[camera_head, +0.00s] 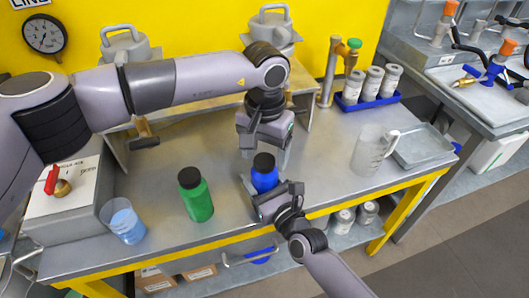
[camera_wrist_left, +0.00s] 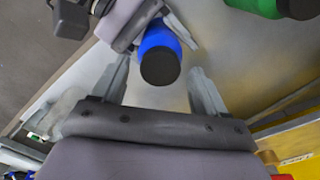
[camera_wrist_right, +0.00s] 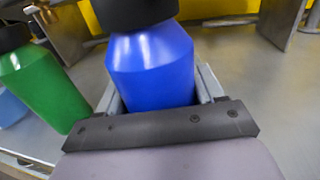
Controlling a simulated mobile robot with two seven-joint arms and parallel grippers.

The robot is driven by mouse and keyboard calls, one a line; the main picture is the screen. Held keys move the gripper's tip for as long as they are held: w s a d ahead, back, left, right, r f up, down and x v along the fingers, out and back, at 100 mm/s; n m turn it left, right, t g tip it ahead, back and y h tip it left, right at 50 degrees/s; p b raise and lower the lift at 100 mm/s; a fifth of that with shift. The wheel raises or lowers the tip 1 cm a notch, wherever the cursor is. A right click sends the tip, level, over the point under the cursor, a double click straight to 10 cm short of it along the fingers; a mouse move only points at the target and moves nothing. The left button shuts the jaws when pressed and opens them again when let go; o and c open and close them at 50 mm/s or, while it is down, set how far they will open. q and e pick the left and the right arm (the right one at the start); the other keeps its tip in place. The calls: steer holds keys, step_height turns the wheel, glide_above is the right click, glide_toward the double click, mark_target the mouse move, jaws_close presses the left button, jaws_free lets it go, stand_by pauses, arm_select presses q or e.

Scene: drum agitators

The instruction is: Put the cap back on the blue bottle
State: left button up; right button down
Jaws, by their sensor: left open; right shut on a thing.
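The blue bottle (camera_head: 265,181) stands upright on the bench near its front edge. A black cap (camera_head: 264,161) sits on top of it; whether it is screwed tight I cannot tell. My right gripper (camera_head: 268,198) is shut on the bottle's body from the front; the right wrist view shows its fingers on both sides of the blue bottle (camera_wrist_right: 155,70). My left gripper (camera_head: 264,150) points down above the bottle, open. In the left wrist view the cap (camera_wrist_left: 160,67) lies between its spread fingers, with gaps on both sides.
A green bottle (camera_head: 197,202) with a black cap stands to the left. A beaker of blue liquid (camera_head: 126,224) is at the front left corner. A clear jug (camera_head: 370,152), a metal tray (camera_head: 424,147) and a blue rack (camera_head: 366,101) are to the right. Bench between bottle and jug is clear.

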arm_select(q)
steer(key=shift+r, duration=2)
steer(key=shift+c, duration=0.2)
